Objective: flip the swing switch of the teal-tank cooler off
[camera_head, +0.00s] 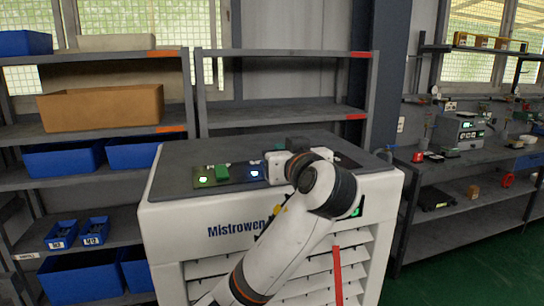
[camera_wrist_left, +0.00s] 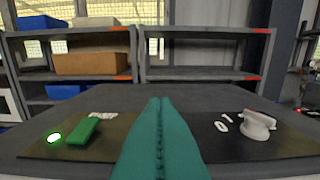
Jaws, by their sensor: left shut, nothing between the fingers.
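The cooler (camera_head: 215,228) is a white cabinet lettered "Mistrowen" with a dark grey top. I see no teal tank. On its top, a green switch block (camera_head: 222,172) sits beside a lit green lamp (camera_head: 203,180); a blue patch with a lit lamp (camera_head: 255,173) is to their right. In the left wrist view a green block (camera_wrist_left: 82,132) lies left of my fingers. A pale knob (camera_wrist_left: 256,126) marked "0" and "1" stands right of them on a black plate. My left gripper (camera_head: 297,143) is shut and empty above the cooler's top; its teal fingers (camera_wrist_left: 160,100) meet. My right gripper is out of view.
Grey shelves (camera_head: 285,115) stand behind the cooler, with a cardboard box (camera_head: 100,107) and blue bins (camera_head: 65,158) at left. A workbench (camera_head: 470,155) with instruments stands at right. My left arm hides part of the cooler's top and front.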

